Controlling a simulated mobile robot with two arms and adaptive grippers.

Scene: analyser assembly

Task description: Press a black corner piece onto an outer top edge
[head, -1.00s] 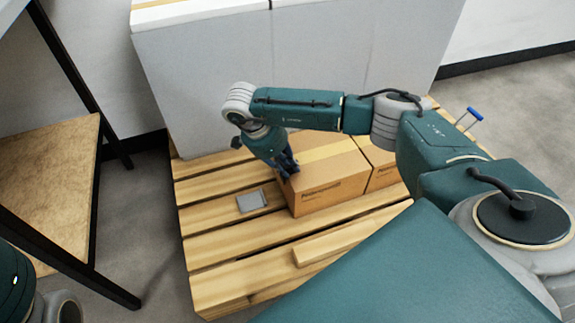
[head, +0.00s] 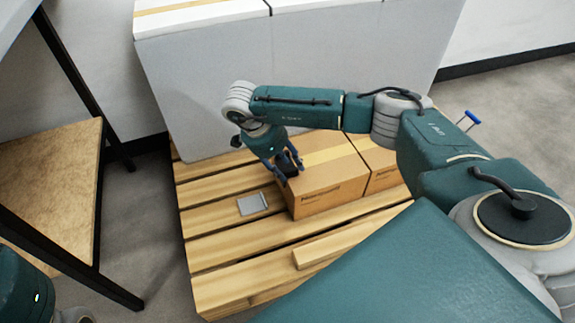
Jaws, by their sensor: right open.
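My right gripper (head: 291,173) is open at the upper left corner of a cardboard box (head: 330,183) on a wooden pallet. A small black piece (head: 289,169), likely the corner piece, lies between its fingers at the box's top left edge. I cannot tell whether the piece is fully seated there. My left gripper is not in view; only part of my left arm shows at the lower left.
A second cardboard box (head: 381,165) stands against the first on its right. A grey flat piece (head: 252,204) lies on the pallet (head: 215,252) left of the box. A loose wooden plank (head: 325,247) lies in front. Large grey-white panels (head: 210,90) stand behind. A shelf (head: 50,190) is at left.

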